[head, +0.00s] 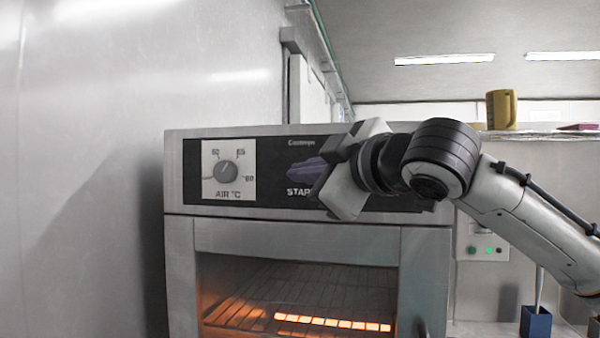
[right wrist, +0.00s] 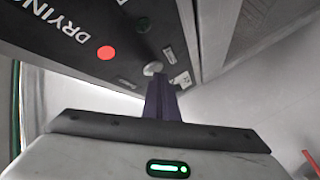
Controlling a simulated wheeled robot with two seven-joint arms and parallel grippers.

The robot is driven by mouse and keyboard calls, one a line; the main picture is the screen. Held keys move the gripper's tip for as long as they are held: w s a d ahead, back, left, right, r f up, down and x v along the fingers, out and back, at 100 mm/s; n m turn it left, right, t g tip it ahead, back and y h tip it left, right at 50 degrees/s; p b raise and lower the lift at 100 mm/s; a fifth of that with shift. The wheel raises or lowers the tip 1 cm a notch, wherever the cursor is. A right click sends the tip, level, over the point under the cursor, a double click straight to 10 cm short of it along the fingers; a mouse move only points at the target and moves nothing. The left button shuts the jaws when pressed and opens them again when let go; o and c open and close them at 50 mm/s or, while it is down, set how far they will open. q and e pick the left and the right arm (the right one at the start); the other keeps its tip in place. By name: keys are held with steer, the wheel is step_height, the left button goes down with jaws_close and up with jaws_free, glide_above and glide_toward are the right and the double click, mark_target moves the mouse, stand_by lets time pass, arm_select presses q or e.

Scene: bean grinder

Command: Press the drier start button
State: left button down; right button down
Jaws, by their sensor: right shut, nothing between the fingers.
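The drier (head: 310,230) is a grey metal oven with a black control panel (head: 272,160) across its top. The panel carries the word "START", partly covered by my right gripper. My right gripper (head: 292,174) has purple fingers and is shut and empty in front of this panel. In the right wrist view, a round pale button (right wrist: 152,68) sits on the panel just past the shut fingertips (right wrist: 157,82). I cannot tell whether they touch. A red light (right wrist: 106,53) is beside the word "DRYIN...", cut off by the frame. My left gripper is not in view.
A temperature dial (head: 226,172) marked "AIR °C" is left of the START label. Behind the drier's window, a rack (head: 300,290) glows orange. A wall stands close on the left. A yellow mug (head: 501,110) stands on a shelf at right; a blue holder (head: 535,322) is below.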

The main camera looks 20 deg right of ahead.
steer(key=shift+s+a+f, duration=0.1)
steer(key=shift+s+a, duration=0.35)
steer(key=shift+s, duration=0.25)
steer(key=s+a, duration=0.1)
steer(key=s, duration=0.1)
steer(key=s+a, duration=0.1)
steer(key=s, duration=0.1)
steer(key=shift+a+b, duration=0.35)
steer(key=shift+a, duration=0.05)
stand_by(0.6)
